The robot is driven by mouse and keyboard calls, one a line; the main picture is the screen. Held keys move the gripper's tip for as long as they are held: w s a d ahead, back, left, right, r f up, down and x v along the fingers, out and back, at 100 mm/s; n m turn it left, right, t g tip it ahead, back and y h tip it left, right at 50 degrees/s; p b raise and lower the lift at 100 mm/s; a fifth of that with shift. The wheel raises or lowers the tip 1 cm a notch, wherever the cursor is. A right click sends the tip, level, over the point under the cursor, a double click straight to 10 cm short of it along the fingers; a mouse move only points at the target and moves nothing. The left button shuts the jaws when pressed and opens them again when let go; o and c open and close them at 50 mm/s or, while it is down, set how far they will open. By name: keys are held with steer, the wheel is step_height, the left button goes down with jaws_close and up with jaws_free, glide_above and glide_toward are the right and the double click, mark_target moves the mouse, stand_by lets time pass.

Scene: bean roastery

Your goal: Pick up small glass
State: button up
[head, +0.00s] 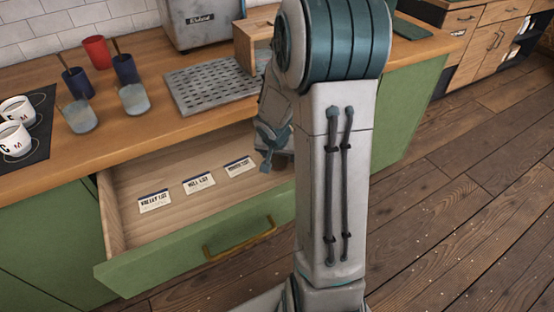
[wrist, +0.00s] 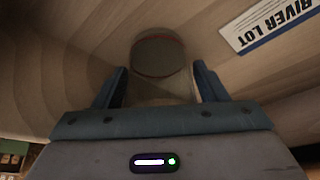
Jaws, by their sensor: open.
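My gripper (wrist: 160,83) is open, with one finger on each side of a small clear glass (wrist: 158,55) in the wrist view. The glass's round rim shows just beyond the fingertips, and its lower body lies between the fingers. I cannot tell whether the fingers touch it. In the head view my gripper (head: 267,163) is partly hidden by my arm, low over the right part of the open drawer (head: 120,215). That glass is hidden there. Two other clear glasses, a right one (head: 133,98) and a left one (head: 80,115), stand on the counter.
Several labelled cards lie in the drawer, including the river lot card (wrist: 268,25). The wooden counter (head: 180,130) holds dark cups, a red cup (head: 96,51), white mugs (head: 17,109), a perforated grey tray (head: 208,88) and a wooden box. The drawer's front has a brass handle (head: 240,240).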

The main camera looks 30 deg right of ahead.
steer(key=c, duration=0.8)
steer(key=shift+r, duration=0.1)
